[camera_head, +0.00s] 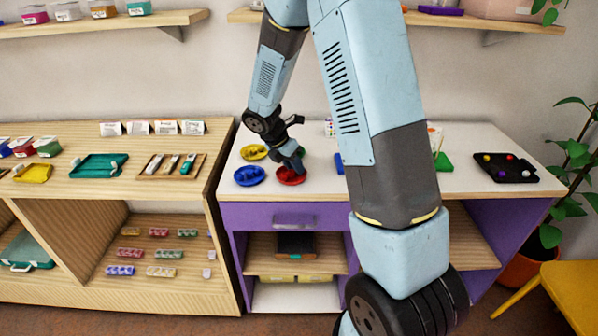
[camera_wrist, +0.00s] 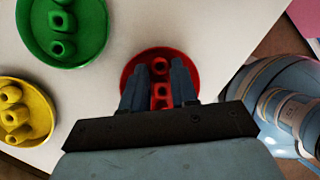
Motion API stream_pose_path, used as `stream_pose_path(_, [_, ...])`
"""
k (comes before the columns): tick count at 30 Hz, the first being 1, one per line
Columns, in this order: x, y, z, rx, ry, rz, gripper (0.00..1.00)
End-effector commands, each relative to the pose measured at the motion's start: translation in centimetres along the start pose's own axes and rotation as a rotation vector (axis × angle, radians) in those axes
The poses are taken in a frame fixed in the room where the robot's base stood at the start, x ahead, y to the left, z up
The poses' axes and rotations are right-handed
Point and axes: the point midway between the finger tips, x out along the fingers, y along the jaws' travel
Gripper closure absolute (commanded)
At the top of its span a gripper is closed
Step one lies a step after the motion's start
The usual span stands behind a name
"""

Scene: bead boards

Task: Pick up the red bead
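The red dish (camera_head: 291,179) stands near the front of the white tabletop, and my gripper (camera_head: 297,166) is directly over it. In the wrist view the red dish (camera_wrist: 128,77) holds red beads, with a red bead (camera_wrist: 160,90) showing between my two fingers (camera_wrist: 159,98). The fingers are apart, one on each side of the beads, and I see no grip on any. Whether the tips are down at bead height is unclear. The lower part of the dish is hidden by my gripper.
Close by are a blue dish (camera_head: 249,176), a yellow dish (camera_head: 254,152) and, in the wrist view, a green dish (camera_wrist: 88,52), all with beads. A black tray (camera_head: 517,176) with several coloured beads lies at the right of the tabletop. My arm hides the table's middle.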

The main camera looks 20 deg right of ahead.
Motion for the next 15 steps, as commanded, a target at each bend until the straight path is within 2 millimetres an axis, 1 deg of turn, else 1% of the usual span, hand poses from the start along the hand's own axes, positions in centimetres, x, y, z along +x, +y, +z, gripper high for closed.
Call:
stream_pose_path(2, [0.38,-0.27,-0.07,0.000,0.003,-0.009,0.70])
stream_pose_path(3, [0.40,-0.29,-0.08,0.000,0.003,-0.010,0.72])
stream_pose_path(12, [0.53,-0.42,-0.16,-0.001,0.005,-0.014,1.00])
stream_pose_path(15, [0.56,-0.46,-0.19,-0.001,0.005,-0.015,1.00])
